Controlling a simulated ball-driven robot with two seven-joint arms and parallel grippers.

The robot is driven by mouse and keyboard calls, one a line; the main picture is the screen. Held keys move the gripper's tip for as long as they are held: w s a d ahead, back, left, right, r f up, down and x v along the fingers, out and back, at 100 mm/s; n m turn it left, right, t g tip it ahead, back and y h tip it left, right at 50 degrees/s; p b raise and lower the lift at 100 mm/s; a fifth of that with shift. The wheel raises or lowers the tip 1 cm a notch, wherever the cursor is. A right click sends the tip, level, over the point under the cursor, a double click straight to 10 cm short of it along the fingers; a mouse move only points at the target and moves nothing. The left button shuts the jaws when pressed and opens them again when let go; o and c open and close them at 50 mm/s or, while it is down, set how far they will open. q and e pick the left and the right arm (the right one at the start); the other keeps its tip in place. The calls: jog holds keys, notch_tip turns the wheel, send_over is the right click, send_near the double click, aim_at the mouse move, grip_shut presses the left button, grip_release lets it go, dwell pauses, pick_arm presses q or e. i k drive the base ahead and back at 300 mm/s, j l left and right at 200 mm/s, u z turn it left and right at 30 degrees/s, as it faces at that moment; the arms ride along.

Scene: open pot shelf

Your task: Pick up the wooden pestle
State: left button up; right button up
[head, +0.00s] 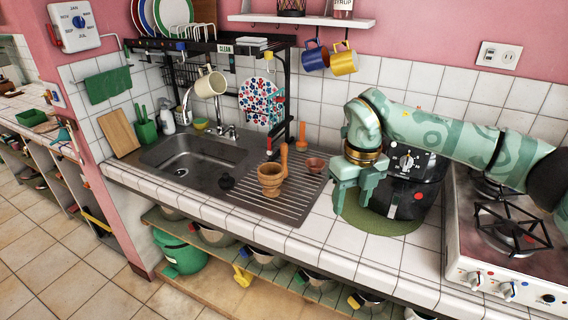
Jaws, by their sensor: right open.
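The wooden pestle (284,158) is an orange-brown stick. It shows upright at the right rim of a brown wooden mortar (270,181) on the sink's ribbed drainboard; I cannot tell whether it stands in the mortar or just behind it. My right gripper (352,204) is pale green, open and empty, with its fingers pointing down. It is to the right of the mortar and pestle, apart from them, in front of the black appliance. My left gripper is not in view.
A small terracotta bowl (317,165) and an orange upright item (302,136) are near the pestle. A black round appliance (405,185) on a green mat (385,222) and a stove (510,240) stand right. A black rack (288,90) rises behind the drainboard.

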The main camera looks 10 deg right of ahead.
aim_at(283, 147)
jog(key=i+j, duration=0.1)
jog(key=i, duration=0.4)
jog(key=i+j, duration=0.15)
jog(key=i, duration=0.35)
jog(key=i+j, duration=0.1)
jog(key=i, duration=0.4)
